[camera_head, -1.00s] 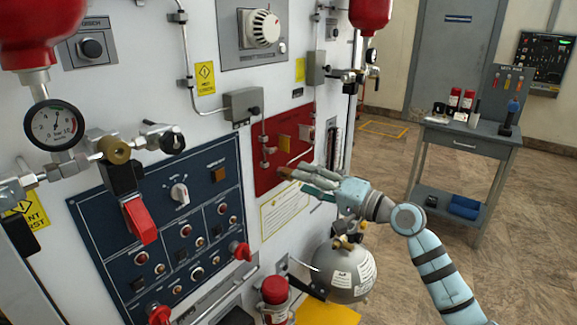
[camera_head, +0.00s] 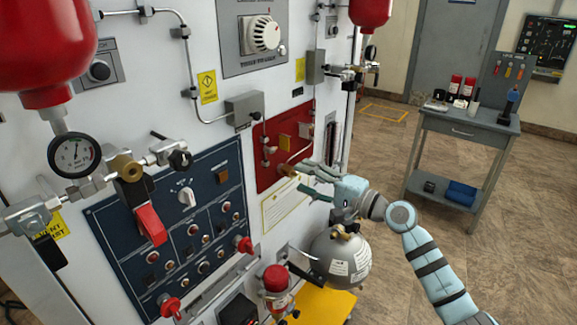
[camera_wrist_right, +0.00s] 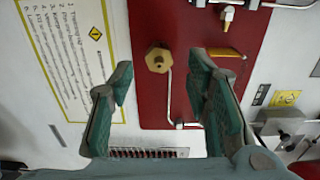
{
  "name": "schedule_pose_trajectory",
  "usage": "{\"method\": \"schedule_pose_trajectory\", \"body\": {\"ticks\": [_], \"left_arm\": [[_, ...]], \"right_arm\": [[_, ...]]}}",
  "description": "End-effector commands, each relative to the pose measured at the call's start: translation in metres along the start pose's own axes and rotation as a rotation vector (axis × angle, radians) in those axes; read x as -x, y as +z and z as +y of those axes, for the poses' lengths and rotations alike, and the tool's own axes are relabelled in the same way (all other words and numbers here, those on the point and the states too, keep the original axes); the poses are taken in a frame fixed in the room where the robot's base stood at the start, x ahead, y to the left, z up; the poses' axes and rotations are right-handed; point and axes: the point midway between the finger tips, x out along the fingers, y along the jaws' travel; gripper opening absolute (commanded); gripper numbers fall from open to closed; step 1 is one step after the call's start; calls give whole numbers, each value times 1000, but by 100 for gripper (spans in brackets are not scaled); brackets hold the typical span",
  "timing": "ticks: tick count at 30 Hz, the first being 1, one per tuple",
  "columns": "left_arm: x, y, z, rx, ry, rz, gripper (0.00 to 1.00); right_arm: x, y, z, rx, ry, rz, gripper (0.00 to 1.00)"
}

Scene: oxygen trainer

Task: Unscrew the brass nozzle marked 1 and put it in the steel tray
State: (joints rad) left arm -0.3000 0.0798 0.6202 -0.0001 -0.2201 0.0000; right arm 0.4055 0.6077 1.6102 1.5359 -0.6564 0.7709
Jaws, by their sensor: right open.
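A brass hex nozzle (camera_wrist_right: 158,58) sits on the red panel (camera_wrist_right: 150,20). No number can be read on it. My right gripper (camera_wrist_right: 160,82) is open, with its two green fingers apart and nothing between them; the nozzle shows beyond the gap between the tips. In the head view the right gripper (camera_head: 300,183) is in front of the lower part of the red panel (camera_head: 268,178), and a brownish nozzle (camera_head: 287,170) shows at its upper fingertip. Whether they touch cannot be told. I cannot pick out the steel tray. My left gripper is not in view.
A second brass fitting (camera_wrist_right: 227,15) and a thin pipe are on the panel. A grey cylinder (camera_head: 340,262) stands below my right gripper. A grey cart (camera_head: 470,130) with bottles and small items stands at the right, with open floor between.

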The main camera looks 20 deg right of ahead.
Motion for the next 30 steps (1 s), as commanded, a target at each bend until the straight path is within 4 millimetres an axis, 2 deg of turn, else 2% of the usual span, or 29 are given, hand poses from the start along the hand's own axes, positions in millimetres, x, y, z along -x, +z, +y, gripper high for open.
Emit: {"method": "schedule_pose_trajectory", "body": {"ticks": [5,8,15,25,30], "left_arm": [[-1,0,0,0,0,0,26],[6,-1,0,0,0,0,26],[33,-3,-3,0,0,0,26],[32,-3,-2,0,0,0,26],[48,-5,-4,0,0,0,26]], "right_arm": [[0,0,1,-1,0,0,44],[0,0,-1,-41,1,0,44],[0,0,-3,-263,1,-1,44],[0,0,1,-300,1,0,44],[0,0,-3,-407,1,0,44]]}}
